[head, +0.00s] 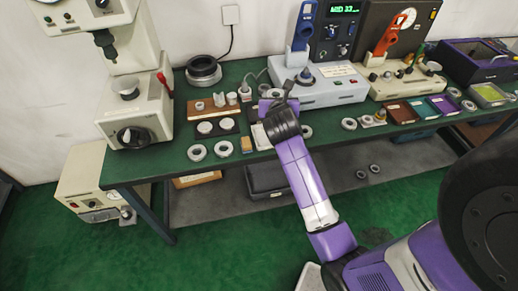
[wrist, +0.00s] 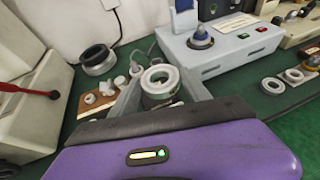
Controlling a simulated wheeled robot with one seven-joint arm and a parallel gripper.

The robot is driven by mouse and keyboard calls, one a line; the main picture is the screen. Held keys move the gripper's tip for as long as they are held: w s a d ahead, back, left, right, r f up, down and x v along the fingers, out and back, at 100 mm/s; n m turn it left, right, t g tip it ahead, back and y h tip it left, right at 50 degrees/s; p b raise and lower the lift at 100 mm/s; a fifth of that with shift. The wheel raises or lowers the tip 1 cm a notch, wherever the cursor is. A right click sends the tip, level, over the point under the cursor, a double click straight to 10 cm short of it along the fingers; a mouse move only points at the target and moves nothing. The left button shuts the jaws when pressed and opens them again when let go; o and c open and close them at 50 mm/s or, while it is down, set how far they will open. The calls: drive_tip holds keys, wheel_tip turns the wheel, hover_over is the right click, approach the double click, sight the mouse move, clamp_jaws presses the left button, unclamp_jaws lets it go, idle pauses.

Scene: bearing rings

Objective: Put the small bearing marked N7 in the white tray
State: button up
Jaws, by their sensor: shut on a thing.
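A pale metal bearing ring (wrist: 159,79) sits between the fingers of my gripper (wrist: 160,90) in the wrist view. My gripper is shut on it; no marking can be read, so I cannot tell if it is the N7. A second ring-like shape shows just below it, partly hidden. In the head view my arm reaches over the green bench (head: 160,170), and its purple wrist hides the fingers and the held ring. I cannot make out a white tray in either view.
A brown board (head: 205,112) with small parts and a dark plate (head: 229,127) lie left of my gripper. Loose rings (head: 197,152) lie near the front edge. A pale instrument (head: 325,92) stands behind right. A large dark ring (head: 203,72) sits at the back.

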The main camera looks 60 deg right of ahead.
drive_tip(key=shift+w+a+r+t, duration=0.2)
drive_tip(key=shift+w+r+t, duration=0.1)
drive_tip(key=shift+w+r, duration=0.1)
drive_tip(key=shift+w+f, duration=0.1)
drive_tip(key=shift+f, duration=0.15)
wheel_tip(320, 180, down, 14)
drive_tip(key=shift+f+b, duration=0.15)
drive_tip(key=shift+b, duration=0.6)
drive_tip(key=shift+f+b, duration=0.7)
drive_tip(key=shift+f, duration=1.8)
drive_tip(key=shift+f, duration=0.2)
drive_tip(key=o, duration=1.4)
drive_tip(key=shift+f, duration=0.1)
drive_tip(key=shift+c, duration=0.2)
